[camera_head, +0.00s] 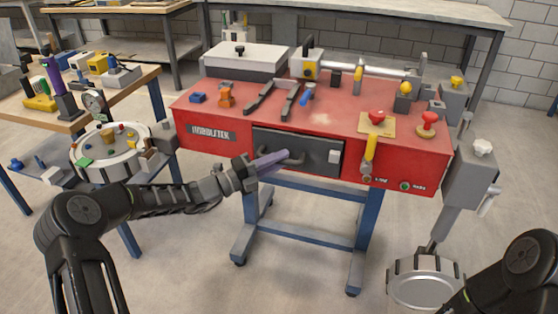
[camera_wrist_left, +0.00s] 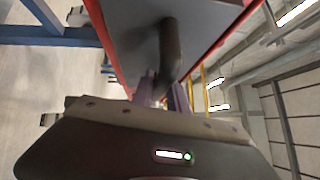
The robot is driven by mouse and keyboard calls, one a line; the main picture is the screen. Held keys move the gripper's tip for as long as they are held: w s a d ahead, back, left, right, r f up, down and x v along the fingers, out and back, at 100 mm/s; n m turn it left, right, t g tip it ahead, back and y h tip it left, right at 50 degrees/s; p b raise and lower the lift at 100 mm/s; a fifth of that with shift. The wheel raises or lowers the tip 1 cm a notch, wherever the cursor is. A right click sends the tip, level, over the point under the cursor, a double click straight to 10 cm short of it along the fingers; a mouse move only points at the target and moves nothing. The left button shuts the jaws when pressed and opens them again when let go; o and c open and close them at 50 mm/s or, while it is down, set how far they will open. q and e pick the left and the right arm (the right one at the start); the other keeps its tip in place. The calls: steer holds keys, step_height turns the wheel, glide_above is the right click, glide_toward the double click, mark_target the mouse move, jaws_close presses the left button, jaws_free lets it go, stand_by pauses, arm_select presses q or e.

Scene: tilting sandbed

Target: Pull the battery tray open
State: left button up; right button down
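The battery tray (camera_head: 318,147) is a dark grey front panel in the red machine (camera_head: 205,139) and looks flush with the machine's front. Its dark bar handle (camera_head: 296,159) also shows in the left wrist view (camera_wrist_left: 170,50). My left gripper (camera_head: 275,161) is at the handle, its purple fingers at the handle's left part. In the left wrist view the fingers (camera_wrist_left: 165,92) lie on either side of the near end of the bar; whether they press on it is not clear. My right arm shows at the lower right, but its gripper is out of frame.
A round white tray with small parts (camera_head: 103,163) stands left of the machine by a wooden bench (camera_head: 135,88). A yellow handle (camera_head: 370,150) hangs right of the battery tray. A grey box (camera_head: 473,172) and round metal pan (camera_head: 425,290) are at the right. Floor in front is clear.

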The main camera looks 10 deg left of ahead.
arm_select(q)
jaws_close()
stand_by(0.9)
